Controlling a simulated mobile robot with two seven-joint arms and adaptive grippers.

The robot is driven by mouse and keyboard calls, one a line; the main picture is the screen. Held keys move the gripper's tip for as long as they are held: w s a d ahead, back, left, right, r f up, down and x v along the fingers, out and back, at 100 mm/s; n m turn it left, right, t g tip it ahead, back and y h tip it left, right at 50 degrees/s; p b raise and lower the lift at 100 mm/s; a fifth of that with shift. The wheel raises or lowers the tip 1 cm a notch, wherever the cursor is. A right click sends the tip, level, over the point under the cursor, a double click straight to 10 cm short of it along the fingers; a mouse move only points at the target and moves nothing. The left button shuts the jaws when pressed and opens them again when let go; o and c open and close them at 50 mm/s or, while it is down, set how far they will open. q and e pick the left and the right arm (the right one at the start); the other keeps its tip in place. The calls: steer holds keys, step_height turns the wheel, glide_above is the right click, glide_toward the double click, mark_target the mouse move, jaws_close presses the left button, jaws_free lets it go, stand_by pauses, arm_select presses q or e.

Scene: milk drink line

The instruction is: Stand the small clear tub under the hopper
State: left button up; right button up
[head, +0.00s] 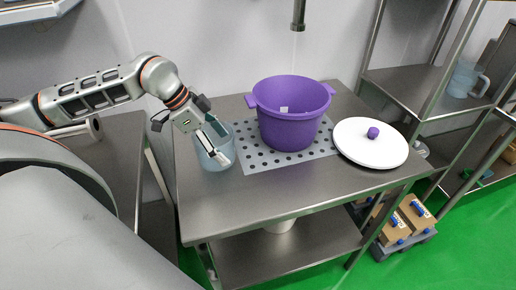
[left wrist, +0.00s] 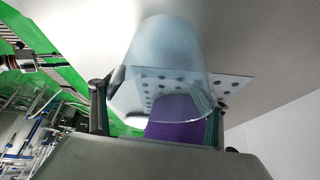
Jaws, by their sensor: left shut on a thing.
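The small clear tub (head: 218,163) is pale blue and see-through, and looks upright at the left of the steel table. My left gripper (head: 209,144) comes down over it and is shut on its wall. In the left wrist view the tub (left wrist: 172,50) fills the middle between my fingers (left wrist: 158,112). I cannot tell whether its base touches the tabletop. A metal pipe end (head: 298,17) hangs above the table; no hopper body shows clearly. My right gripper is not in view.
A purple pot (head: 290,132) stands on a perforated plate (head: 252,160) right of the tub. Its white lid (head: 365,151) with a purple knob lies further right. The table's front (head: 270,190) is clear. A shelf rack holds a clear jug (head: 465,78).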

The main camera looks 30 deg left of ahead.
arm_select(q)
steer(key=shift+w+d, duration=0.35)
steer(key=shift+d, duration=0.05)
steer(key=w+d, duration=0.1)
steer(key=w+d+p, duration=0.1)
steer(key=w+d, duration=0.1)
steer(key=shift+d+r+p, duration=0.25)
steer(key=shift+p, duration=0.05)
steer(key=shift+w+d+f, duration=0.1)
steer(key=shift+w+d, duration=0.15)
steer(key=shift+d, duration=0.1)
steer(key=w+d+p, duration=0.1)
steer(key=w+d, duration=0.1)
steer(key=d, duration=0.1)
steer(key=shift+w, duration=0.2)
steer(key=shift+a+f+b, duration=0.1)
steer(key=shift+f+b, duration=0.35)
steer(key=shift+f, duration=0.5)
steer(key=shift+a+r, duration=0.1)
steer(key=o, duration=2.1)
steer(key=shift+s, duration=0.1)
steer(key=shift+c, duration=0.2)
